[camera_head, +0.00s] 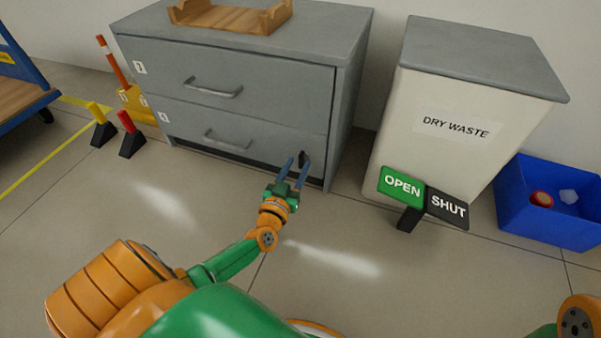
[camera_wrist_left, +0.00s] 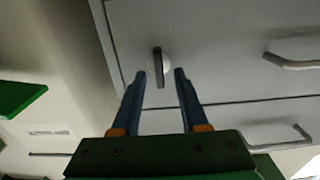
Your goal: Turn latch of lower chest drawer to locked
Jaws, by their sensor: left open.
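The grey chest (camera_head: 250,85) stands against the wall. Its lower drawer (camera_head: 200,124) has a bar handle (camera_head: 228,141) and looks closed. A dark latch lever (camera_head: 304,157) sits near the drawer's right end. In the left wrist view the latch (camera_wrist_left: 158,66) is a dark bar on a pale round base, standing upright in that picture. My left gripper (camera_head: 297,163) is open at the latch. In the wrist view its blue fingers (camera_wrist_left: 158,75) lie on either side of the lever, with gaps to both; contact does not show. My right gripper is out of view.
A wooden tray (camera_head: 230,18) rests on the chest. Right of it stand a DRY WASTE bin (camera_head: 420,140), an OPEN sign (camera_head: 401,187), a SHUT sign (camera_head: 447,206) and a blue crate (camera_head: 545,225). Small posts (camera_head: 130,140) stand at left. The floor before the chest is clear.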

